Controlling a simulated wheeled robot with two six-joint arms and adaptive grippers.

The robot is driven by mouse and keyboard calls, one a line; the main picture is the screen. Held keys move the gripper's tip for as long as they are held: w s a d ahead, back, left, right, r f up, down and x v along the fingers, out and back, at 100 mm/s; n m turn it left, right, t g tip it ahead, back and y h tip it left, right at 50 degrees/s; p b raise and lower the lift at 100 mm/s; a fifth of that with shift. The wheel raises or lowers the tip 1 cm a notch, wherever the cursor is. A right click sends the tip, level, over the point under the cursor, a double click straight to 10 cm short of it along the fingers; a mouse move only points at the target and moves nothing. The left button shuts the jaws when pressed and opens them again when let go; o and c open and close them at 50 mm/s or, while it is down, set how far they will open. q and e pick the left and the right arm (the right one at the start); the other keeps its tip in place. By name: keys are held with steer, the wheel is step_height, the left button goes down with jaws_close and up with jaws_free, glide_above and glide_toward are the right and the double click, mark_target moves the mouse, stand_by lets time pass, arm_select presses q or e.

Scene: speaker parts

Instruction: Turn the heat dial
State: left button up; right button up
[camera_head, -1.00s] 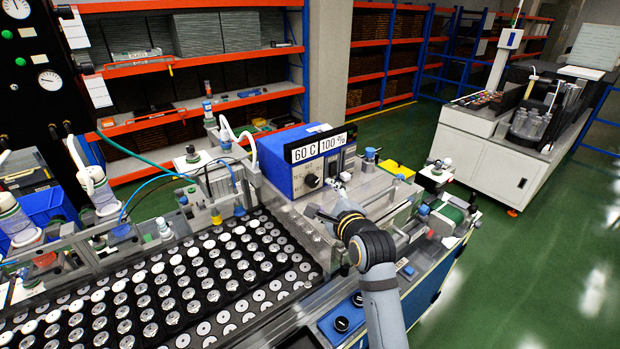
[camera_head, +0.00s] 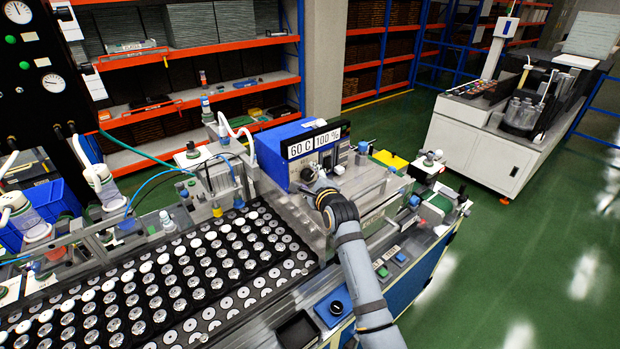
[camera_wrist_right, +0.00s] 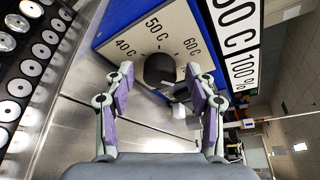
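The heat dial (camera_wrist_right: 159,69) is a dark round knob on a pale panel marked 40 C, 50 C and 60 C in the right wrist view. The panel is on a blue box (camera_head: 270,158) with a sign (camera_head: 314,143) reading 60 C and 100 %. My right gripper (camera_wrist_right: 160,75) is open, one fingertip on each side of the dial in this view. I see gaps between the fingers and the knob; contact does not show. My left gripper is not in view.
A tray (camera_head: 225,325) of round metal parts lies left of the box. A yellow block (camera_head: 390,159) and small fittings are to its right. Hoses and clear bottles stand at left. Shelves (camera_head: 200,115) are behind, and open green floor is at right.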

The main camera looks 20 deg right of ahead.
steer(key=shift+f, duration=0.1)
steer(key=c, duration=1)
steer(key=shift+f+n+t+b, duration=0.3)
steer(key=shift+n+b, duration=0.4)
steer(key=shift+f+n+t+h+b, duration=0.15)
steer(key=shift+n+t+h+b, duration=0.3)
steer(key=shift+n+b, duration=0.7)
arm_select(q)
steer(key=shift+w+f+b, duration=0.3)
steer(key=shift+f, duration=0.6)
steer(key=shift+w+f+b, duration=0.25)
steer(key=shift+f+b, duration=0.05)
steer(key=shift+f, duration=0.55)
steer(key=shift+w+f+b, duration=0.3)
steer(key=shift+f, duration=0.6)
arm_select(e)
steer(key=shift+n+t, duration=0.45)
steer(key=shift+n, duration=0.6)
steer(key=o, duration=1.2)
steer(key=shift+a, duration=0.1)
steer(key=shift+c, duration=0.2)
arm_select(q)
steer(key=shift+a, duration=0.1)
arm_select(e)
steer(key=shift+r, duration=0.2)
